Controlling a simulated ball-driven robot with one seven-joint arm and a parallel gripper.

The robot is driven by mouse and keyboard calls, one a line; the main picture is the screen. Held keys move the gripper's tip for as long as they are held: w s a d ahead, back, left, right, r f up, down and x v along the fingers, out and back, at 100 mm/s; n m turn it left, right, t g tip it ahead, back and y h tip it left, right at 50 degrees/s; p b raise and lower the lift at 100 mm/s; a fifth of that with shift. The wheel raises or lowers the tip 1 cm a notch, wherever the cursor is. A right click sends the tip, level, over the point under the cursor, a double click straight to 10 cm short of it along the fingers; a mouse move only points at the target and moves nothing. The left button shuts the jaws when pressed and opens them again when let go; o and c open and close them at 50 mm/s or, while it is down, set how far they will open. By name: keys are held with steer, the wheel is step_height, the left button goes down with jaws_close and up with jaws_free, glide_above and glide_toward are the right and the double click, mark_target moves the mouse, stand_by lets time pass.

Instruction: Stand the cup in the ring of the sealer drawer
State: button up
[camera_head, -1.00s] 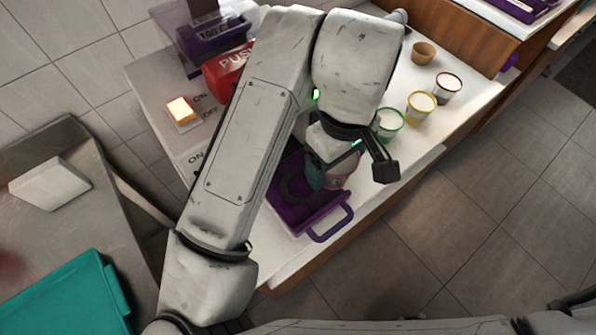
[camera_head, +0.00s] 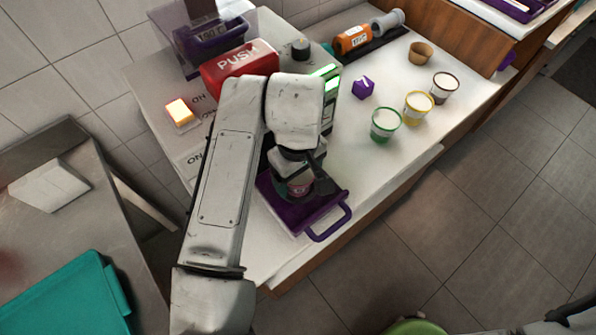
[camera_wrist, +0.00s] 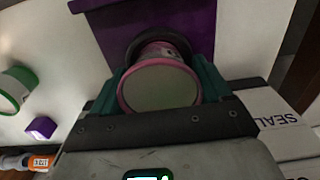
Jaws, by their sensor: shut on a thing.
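My gripper (camera_wrist: 160,76) is shut on a pink-rimmed cup (camera_wrist: 158,88), with a teal finger on each side of it. In the head view the cup (camera_head: 299,188) is over the purple sealer drawer (camera_head: 309,216), partly hidden by my gripper (camera_head: 298,178). In the wrist view the drawer (camera_wrist: 200,30) lies beyond the cup, and the dark ring (camera_wrist: 137,43) shows as an arc close around the cup's far side. The cup looks roughly upright. I cannot tell whether its base is inside the ring or just above it.
Green (camera_head: 385,124), yellow (camera_head: 418,106) and white (camera_head: 445,87) cups stand on the counter at right, near a small brown cup (camera_head: 421,53). A purple block (camera_head: 363,87) lies nearby. The red PUSH block (camera_head: 240,66) is behind my arm. The drawer handle (camera_head: 331,226) faces the counter's front edge.

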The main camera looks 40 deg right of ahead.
steer(key=shift+f, duration=0.2)
steer(key=o, duration=1.1)
steer(key=shift+r, duration=0.1)
steer(key=shift+r, duration=0.1)
step_height(320, 180, up, 12)
steer(key=shift+r, duration=0.1)
